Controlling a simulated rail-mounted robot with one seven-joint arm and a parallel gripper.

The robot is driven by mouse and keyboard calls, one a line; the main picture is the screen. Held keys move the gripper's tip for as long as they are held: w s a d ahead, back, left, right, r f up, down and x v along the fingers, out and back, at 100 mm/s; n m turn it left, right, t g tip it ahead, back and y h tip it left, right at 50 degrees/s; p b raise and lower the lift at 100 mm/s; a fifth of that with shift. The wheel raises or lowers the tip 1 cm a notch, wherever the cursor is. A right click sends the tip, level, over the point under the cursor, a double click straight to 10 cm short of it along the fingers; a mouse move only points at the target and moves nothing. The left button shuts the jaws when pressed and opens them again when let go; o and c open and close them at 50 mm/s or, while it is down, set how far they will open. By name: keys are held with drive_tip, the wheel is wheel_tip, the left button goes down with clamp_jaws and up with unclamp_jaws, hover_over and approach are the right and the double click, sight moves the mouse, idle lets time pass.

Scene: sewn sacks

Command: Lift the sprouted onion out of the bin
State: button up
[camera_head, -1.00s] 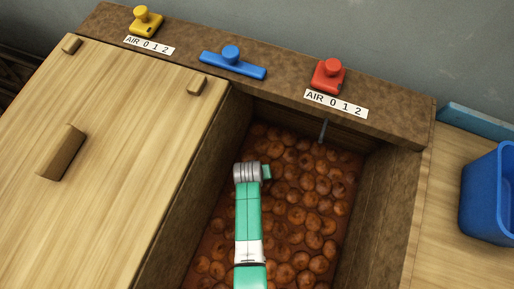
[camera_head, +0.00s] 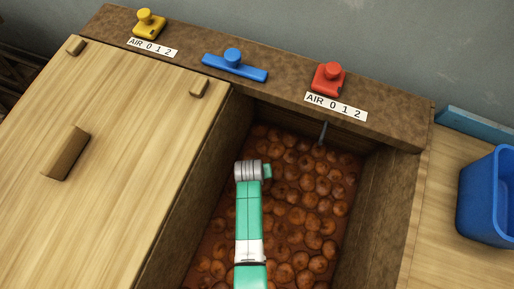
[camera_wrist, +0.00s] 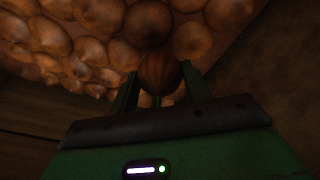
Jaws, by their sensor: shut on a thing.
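In the wrist view my gripper (camera_wrist: 160,88) is shut on a round brown onion (camera_wrist: 160,72), with one green finger on each side of it. A thin greenish strip shows below the onion between the fingers; I cannot tell whether it is a sprout. Other onions lie close beyond it. In the head view my arm reaches down into the open bin (camera_head: 394,190), and the gripper and held onion are hidden beneath the arm. Many brown onions (camera_head: 307,183) cover the bin's floor.
A wooden lid (camera_head: 110,130) covers the left side. A rear ledge carries yellow (camera_head: 149,24), blue (camera_head: 234,66) and red (camera_head: 328,79) knobs. A thin metal rod (camera_head: 323,132) stands inside the bin's back wall. A blue tub (camera_head: 485,200) stands at right.

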drive_tip(key=s+a+r+p, duration=0.1)
drive_tip(key=s+p, duration=0.1)
drive_tip(key=s, duration=0.3)
drive_tip(key=s+a+p, duration=0.1)
drive_tip(key=s+p, duration=0.1)
drive_tip(key=s, duration=0.3)
drive_tip(key=s+a+r+p, duration=0.1)
drive_tip(key=s+a+p, duration=0.1)
drive_tip(key=s, duration=0.3)
drive_tip(key=shift+s+r+p, duration=0.25)
drive_tip(key=shift+r+p, duration=0.05)
drive_tip(key=shift+r, duration=0.05)
